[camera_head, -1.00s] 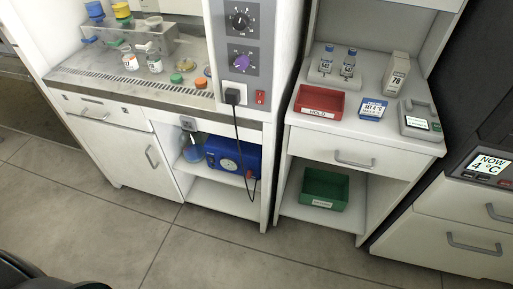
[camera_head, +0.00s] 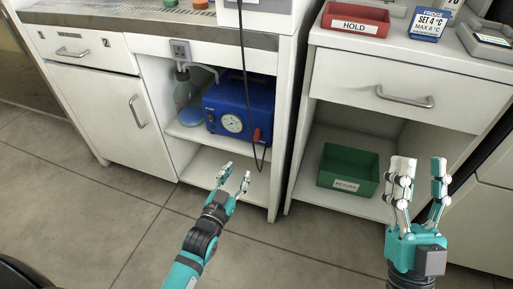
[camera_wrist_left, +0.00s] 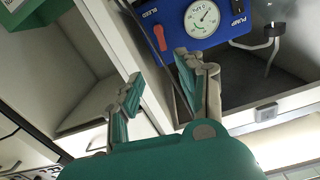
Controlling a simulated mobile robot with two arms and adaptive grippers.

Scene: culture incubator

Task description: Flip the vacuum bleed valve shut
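The blue vacuum pump (camera_head: 238,104) stands on the upper shelf of the open bay, with a round gauge on its front. Its red bleed valve lever (camera_head: 256,135) is at the front right corner. The left wrist view shows the red lever (camera_wrist_left: 159,37) beside the gauge, near a "BLEED" label. My left gripper (camera_head: 236,172) is open and empty, below and in front of the pump. Its fingers (camera_wrist_left: 160,88) are apart from the lever in the left wrist view. My right gripper (camera_head: 420,172) is open and empty, before the right cabinet.
A black cable (camera_head: 244,65) hangs in front of the pump near the lever. A bottle (camera_head: 184,90) stands left of the pump. A green RETURN bin (camera_head: 347,169) sits on the right cabinet's low shelf. A white post (camera_head: 281,150) separates the bays.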

